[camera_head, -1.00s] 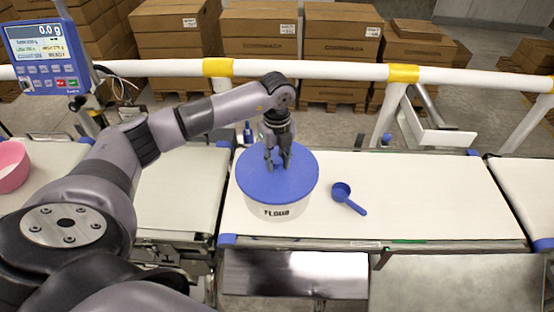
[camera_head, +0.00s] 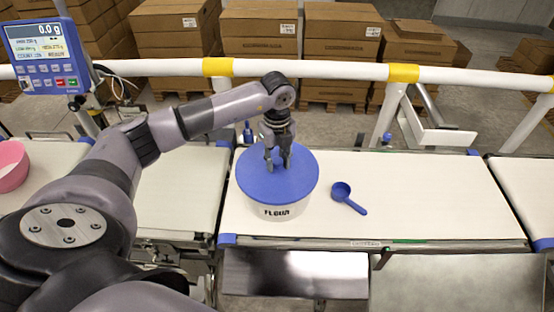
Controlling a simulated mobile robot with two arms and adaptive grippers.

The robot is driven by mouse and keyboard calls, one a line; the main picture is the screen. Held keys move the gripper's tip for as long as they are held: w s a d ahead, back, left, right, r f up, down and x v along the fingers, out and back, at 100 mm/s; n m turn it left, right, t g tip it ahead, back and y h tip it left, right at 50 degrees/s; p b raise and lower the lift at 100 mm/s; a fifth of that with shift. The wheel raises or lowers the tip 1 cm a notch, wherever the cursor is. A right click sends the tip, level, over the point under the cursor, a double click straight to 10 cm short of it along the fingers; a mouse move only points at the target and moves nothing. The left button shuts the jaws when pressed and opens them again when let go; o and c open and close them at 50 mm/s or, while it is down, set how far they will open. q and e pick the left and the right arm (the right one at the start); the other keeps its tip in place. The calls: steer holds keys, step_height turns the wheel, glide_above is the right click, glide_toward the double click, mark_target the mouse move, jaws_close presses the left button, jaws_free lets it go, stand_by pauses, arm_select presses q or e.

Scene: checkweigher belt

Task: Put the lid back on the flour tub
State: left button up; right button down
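The white flour tub (camera_head: 280,213), with dark FLOUR lettering, stands upright on the white belt. The round blue lid (camera_head: 255,187) lies over its mouth and looks level; I cannot tell whether it is fully seated. My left gripper (camera_head: 278,166) points down at the middle of the lid, with its fingertips at the lid's top. A small gap shows between the fingers. Whatever is between the tips is hidden, so I cannot tell whether they grip a handle. My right gripper is not in view.
A blue scoop (camera_head: 348,197) lies on the belt (camera_head: 430,205) right of the tub. A pink bowl (camera_head: 12,166) stands at the far left. A scale display (camera_head: 45,55) reads 0.0 g. A white rail (camera_head: 320,69) runs behind the belt, with cardboard boxes beyond. The belt's right part is clear.

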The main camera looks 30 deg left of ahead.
arm_select(q)
steer(key=o, duration=0.5)
steer(key=shift+c, duration=0.2)
steer(key=shift+o, duration=0.6)
steer(key=o, duration=0.4)
steer(key=shift+r, duration=0.1)
steer(key=shift+r+p, duration=2.35)
steer(key=shift+r, duration=1.1)
steer(key=shift+c, duration=0.5)
jaws_close()
